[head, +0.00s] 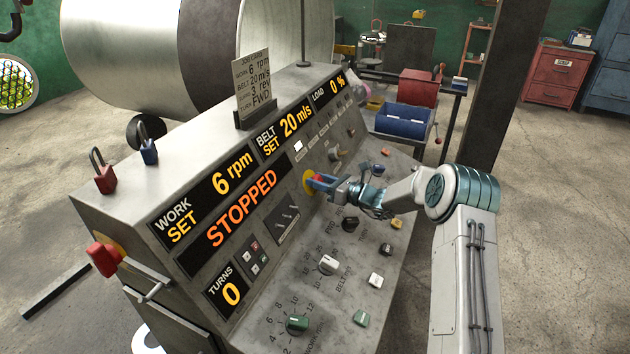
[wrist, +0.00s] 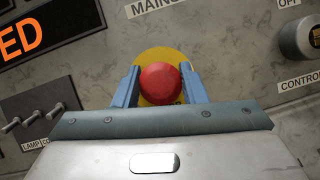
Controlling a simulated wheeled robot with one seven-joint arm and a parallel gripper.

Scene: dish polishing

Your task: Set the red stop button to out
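The red stop button (wrist: 160,83) is a round red mushroom head on a yellow disc in the wrist view. In the head view its yellow disc (head: 308,181) shows on the sloped console face, right of the STOPPED display. My gripper (wrist: 160,88) has one blue finger on each side of the red head, and both appear to touch its edges. In the head view my gripper (head: 320,181) reaches in from the right, and its fingers hide much of the button. How far the button stands out is hard to tell.
The console (head: 250,220) carries a green knob (head: 297,323), a pale knob (head: 328,264) and several small switches around the button. A red handle (head: 103,258) on yellow sticks out at its left end. Padlocks (head: 104,175) stand on top. Open floor lies to the right.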

